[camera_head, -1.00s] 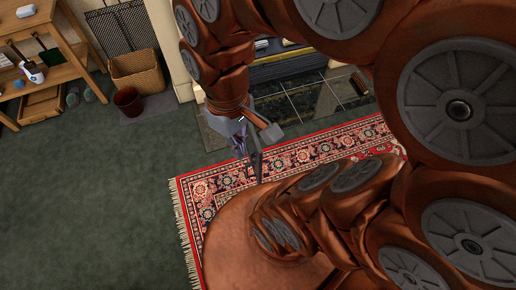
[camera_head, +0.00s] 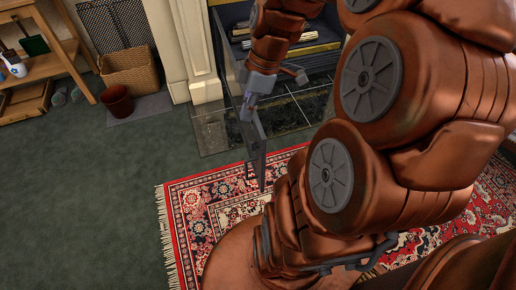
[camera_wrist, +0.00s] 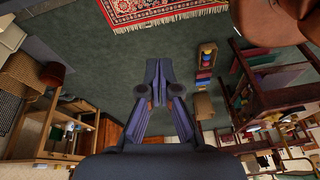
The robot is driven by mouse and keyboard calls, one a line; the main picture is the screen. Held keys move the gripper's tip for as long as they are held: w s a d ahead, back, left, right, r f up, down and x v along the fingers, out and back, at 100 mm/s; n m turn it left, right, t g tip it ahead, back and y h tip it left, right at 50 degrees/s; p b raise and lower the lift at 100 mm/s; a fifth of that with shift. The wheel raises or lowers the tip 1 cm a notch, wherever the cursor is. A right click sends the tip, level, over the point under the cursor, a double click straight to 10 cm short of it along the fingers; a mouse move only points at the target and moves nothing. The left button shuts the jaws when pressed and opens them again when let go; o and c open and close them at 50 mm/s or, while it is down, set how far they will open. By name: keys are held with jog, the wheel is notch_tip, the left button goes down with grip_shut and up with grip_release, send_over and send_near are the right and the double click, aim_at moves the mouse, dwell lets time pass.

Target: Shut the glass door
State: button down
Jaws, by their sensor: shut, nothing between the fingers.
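The glass door (camera_head: 254,150) of the fireplace stands open. It shows in the head view as a narrow dark-framed panel, seen nearly edge-on, reaching out from the left side of the firebox over the hearth and rug. My gripper (camera_head: 246,112) is shut and empty at the door's upper part. I cannot tell whether it touches the door. My arm hides part of the door and firebox. In the wrist view my gripper (camera_wrist: 159,72) points over green carpet with its fingers together; the door cannot be made out there.
The firebox (camera_head: 290,40) holds logs behind a dark tiled hearth (camera_head: 290,112). A pale mantel column (camera_head: 198,50) stands left of it. A wicker basket (camera_head: 130,72), brown pot (camera_head: 117,100) and wooden shelf unit (camera_head: 62,62) are farther left. A red patterned rug (camera_head: 190,215) lies in front; the left carpet is clear.

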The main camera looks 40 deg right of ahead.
aim_at(259, 135)
notch_tip(259, 135, down, 13)
jog(key=w+n+b, duration=0.1)
jog(key=w+b, duration=0.1)
jog(key=b, duration=0.3)
jog(key=shift+t, duration=0.3)
jog(key=shift+s+d+b, duration=0.1)
jog(key=shift+s+d, duration=0.15)
jog(key=shift+d, duration=0.35)
jog(key=shift+s+d+b, duration=0.1)
jog(key=shift+s+d, duration=0.2)
jog(key=shift+d, duration=0.35)
jog(key=shift+s+d+b, duration=0.1)
jog(key=shift+s+d, duration=0.15)
jog(key=shift+d, duration=0.35)
jog(key=shift+r, duration=0.1)
jog(key=shift+d, duration=0.1)
